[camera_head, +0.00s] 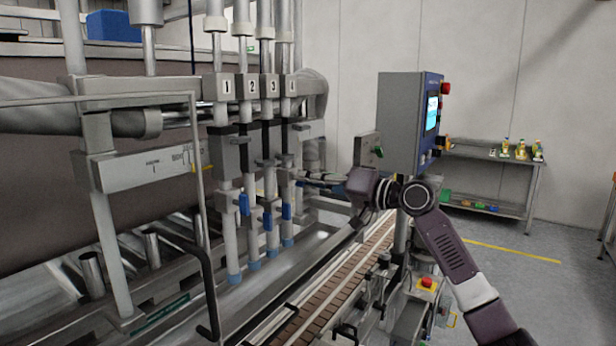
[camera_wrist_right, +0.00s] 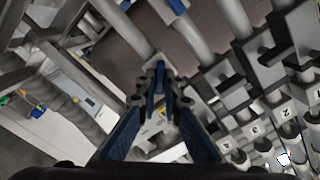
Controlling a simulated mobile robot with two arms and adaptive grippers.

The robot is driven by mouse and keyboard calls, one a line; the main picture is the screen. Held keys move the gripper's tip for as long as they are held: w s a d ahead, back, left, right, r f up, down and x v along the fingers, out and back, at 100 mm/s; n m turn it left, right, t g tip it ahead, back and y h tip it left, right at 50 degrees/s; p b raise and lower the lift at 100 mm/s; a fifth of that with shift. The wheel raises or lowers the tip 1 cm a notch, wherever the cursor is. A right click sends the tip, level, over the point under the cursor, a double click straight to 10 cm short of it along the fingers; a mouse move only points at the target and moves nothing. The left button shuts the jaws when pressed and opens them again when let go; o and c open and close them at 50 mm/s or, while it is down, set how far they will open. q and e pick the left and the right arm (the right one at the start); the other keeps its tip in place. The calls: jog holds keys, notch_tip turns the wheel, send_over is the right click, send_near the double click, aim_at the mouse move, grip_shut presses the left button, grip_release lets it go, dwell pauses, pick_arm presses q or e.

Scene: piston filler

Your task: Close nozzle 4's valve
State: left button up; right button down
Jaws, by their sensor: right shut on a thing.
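Nozzles 1 to 4 hang in a row in the head view, with nozzle 4 (camera_head: 287,196) farthest right. Blue valve handles of nozzle 1 (camera_head: 244,203), nozzle 2 (camera_head: 267,221) and nozzle 3 (camera_head: 286,211) point downward. My right gripper (camera_head: 308,180) reaches in from the right at nozzle 4's valve height. In the right wrist view the right gripper (camera_wrist_right: 160,100) is shut on a blue valve handle (camera_wrist_right: 160,72), which appears to be nozzle 4's. In the head view the fingers hide this handle, so its angle is unclear. My left gripper is not in view.
A control box with a screen (camera_head: 401,122) stands just beyond my right arm. A metal frame post (camera_head: 106,230) is at left. A shelf table (camera_head: 485,155) stands by the far wall.

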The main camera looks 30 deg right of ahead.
jog(key=shift+f+m+p, duration=0.15)
jog(key=shift+m+p, duration=2.3)
jog(key=shift+m, duration=2.15)
jog(key=c, duration=2.1)
grip_release()
jog(key=shift+d, duration=0.1)
jog(key=shift+s, duration=0.15)
jog(key=v, duration=1.1)
jog(key=shift+s+d, duration=0.15)
jog(key=shift+s, duration=0.25)
